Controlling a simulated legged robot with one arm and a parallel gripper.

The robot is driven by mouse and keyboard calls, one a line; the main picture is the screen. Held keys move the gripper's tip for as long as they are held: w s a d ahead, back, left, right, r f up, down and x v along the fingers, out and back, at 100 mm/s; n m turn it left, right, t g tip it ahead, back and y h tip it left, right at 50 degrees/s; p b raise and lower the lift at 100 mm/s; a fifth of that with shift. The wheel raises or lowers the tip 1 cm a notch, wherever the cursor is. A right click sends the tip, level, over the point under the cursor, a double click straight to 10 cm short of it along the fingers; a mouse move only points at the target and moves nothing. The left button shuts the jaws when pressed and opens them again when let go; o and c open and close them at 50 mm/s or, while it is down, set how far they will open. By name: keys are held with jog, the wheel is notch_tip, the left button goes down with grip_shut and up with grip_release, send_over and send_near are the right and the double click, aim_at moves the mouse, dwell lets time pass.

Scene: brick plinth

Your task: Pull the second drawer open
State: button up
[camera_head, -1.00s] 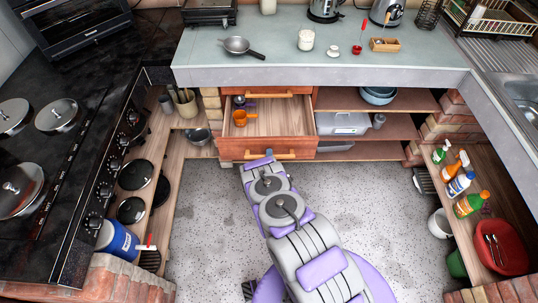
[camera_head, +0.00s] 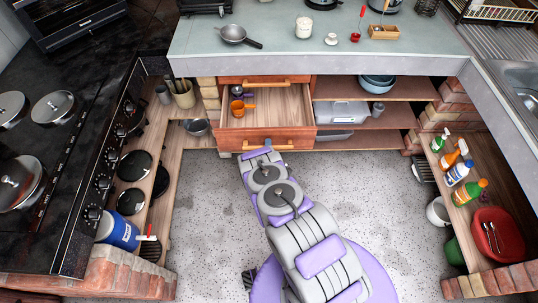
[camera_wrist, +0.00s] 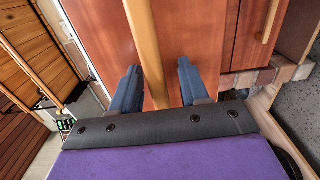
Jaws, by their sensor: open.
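The second drawer (camera_head: 240,137) has a red-brown wooden front and stands pulled out below a closed upper drawer (camera_head: 232,80). An orange cup and a small dark pot sit inside it. Its pale wooden bar handle (camera_head: 285,147) runs along the front. My gripper (camera_wrist: 157,82) is open in the wrist view, with one dark finger on each side of a wooden handle (camera_wrist: 146,45). The handle passes between the fingers; contact cannot be told. In the head view, my arm's end is at the second drawer's handle and partly hides it.
The counter (camera_head: 300,62) above holds a pan, a jar and a cup. Open shelves (camera_head: 365,95) lie right of the drawers. A stove (camera_head: 60,150) and shelf stand left, a shelf with bottles right. The speckled floor (camera_head: 385,190) around my base is clear.

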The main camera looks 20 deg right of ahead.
jog(key=b+v, duration=0.3)
jog(key=v, duration=1.4)
jog(key=shift+s, duration=0.1)
dwell(0.5)
